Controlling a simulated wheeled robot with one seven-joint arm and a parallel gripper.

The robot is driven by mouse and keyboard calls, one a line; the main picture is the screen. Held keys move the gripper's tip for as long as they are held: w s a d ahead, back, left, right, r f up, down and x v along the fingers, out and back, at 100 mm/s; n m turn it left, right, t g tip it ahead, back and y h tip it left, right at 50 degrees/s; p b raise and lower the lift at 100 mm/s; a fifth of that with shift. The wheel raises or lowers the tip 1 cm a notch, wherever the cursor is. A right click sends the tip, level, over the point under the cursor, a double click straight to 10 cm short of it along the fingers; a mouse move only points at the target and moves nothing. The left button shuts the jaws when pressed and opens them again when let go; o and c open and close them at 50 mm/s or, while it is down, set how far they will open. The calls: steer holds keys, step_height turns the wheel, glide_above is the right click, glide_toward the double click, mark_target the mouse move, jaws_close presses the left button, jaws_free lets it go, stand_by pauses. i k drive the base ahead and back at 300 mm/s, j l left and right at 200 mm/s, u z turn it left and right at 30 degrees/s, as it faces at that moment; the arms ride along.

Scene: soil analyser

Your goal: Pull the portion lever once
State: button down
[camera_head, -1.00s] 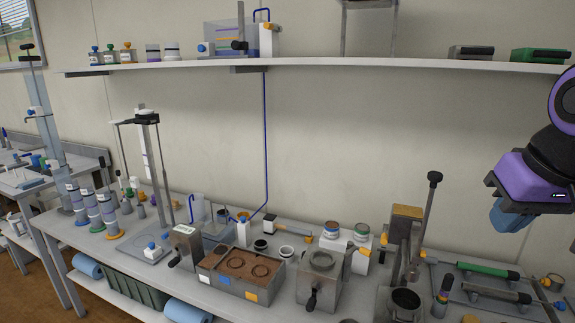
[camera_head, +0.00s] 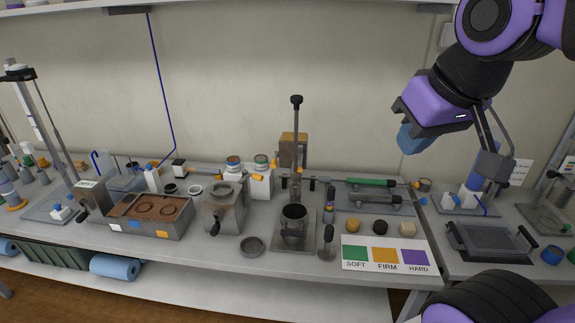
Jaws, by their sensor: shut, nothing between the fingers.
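My gripper (camera_head: 414,138) hangs at the upper right, purple with blue fingertips, shut and empty. It is up in front of the wall, apart from everything on the bench. A tall upright lever with a black knob (camera_head: 296,101) rises from a stand with a brown block (camera_head: 293,150), left of my gripper. A dark metal cup (camera_head: 293,218) stands on a base plate in front of it. A grey box-shaped device (camera_head: 224,206) with a black-handled lever (camera_head: 215,228) on its front stands further left. No label shows which of these levers is the portion lever.
A soil tray (camera_head: 148,214) sits left of the grey device. A SOFT, FIRM, HARD card (camera_head: 385,256) lies at the front right, with small samples behind it. Green-handled tools (camera_head: 372,183) lie behind. A shelf (camera_head: 240,7) runs above.

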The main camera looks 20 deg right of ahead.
mark_target(274, 163)
steer(key=k+l+u, duration=0.1)
steer(key=l, duration=0.3)
steer(key=i+j+z, duration=0.1)
steer(key=j, duration=0.25)
steer(key=i+j+z, duration=0.15)
steer(key=j, duration=0.25)
steer(key=i+j+z, duration=0.1)
steer(key=j, duration=0.3)
steer(key=i+j+z, duration=0.15)
steer(key=j, duration=0.25)
steer(key=i+j+z, duration=0.1)
steer(key=j, duration=0.3)
steer(key=i+l, duration=0.4)
